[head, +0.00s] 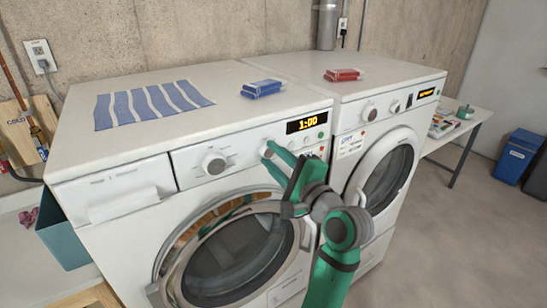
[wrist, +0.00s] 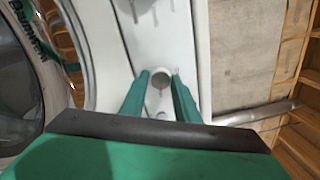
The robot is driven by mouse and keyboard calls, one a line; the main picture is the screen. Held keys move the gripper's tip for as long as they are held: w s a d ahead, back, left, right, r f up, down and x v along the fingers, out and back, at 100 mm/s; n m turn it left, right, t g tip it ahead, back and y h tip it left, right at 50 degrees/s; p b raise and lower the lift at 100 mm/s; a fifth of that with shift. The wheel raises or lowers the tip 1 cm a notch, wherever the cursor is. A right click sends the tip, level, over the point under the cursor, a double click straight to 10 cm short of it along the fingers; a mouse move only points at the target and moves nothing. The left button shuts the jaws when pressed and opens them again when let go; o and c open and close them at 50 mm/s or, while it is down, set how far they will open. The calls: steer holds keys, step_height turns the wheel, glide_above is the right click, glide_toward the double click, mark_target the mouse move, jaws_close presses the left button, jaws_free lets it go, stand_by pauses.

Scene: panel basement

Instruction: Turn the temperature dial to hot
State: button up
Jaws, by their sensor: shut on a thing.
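A second dial sits further right, left of the orange "1:00" display (head: 306,126). My green gripper (head: 268,150) is shut on this second dial and mostly hides it in the head view. In the wrist view the held dial (wrist: 160,80) shows between the fingertips of my gripper (wrist: 160,76), with a small red mark on its face. The labels around it are too small to read, so I cannot tell its setting.
A second white machine (head: 390,95) stands close on the right. A teal bin (head: 65,240) stands at left. Free floor (head: 480,215) lies at right.

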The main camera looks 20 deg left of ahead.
stand_by(0.3)
steer(key=o, duration=1)
steer(key=shift+o, duration=0.2)
steer(key=shift+d, duration=0.1)
steer(key=v, duration=1)
steer(key=shift+s+d, duration=0.2)
steer(key=shift+s, duration=0.05)
steer(key=shift+f, duration=0.1)
